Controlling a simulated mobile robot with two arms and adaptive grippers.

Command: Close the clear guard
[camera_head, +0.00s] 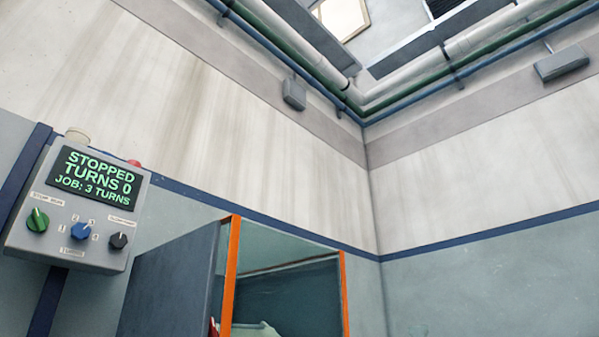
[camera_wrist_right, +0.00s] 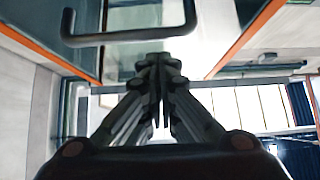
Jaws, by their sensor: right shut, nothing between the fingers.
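The orange-edged guard (camera_head: 233,275) stands low in the head view, beside a dark grey panel; its lower part is cut off by the frame. In the right wrist view orange edges (camera_wrist_right: 245,38) run along both sides of a see-through pane, and a black bar handle (camera_wrist_right: 125,38) crosses the top. My right gripper (camera_wrist_right: 157,62) is shut and empty, its fingertips just below the handle in the picture. I cannot tell whether they touch it. How far open the guard stands is unclear. My left gripper is in neither view.
A grey control box (camera_head: 75,205) on the left wall reads "STOPPED, TURNS 0, JOB: 3 TURNS" and has green, blue and black knobs. A dark grey panel (camera_head: 170,285) stands left of the orange edge. Pipes (camera_head: 300,70) run high along the walls.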

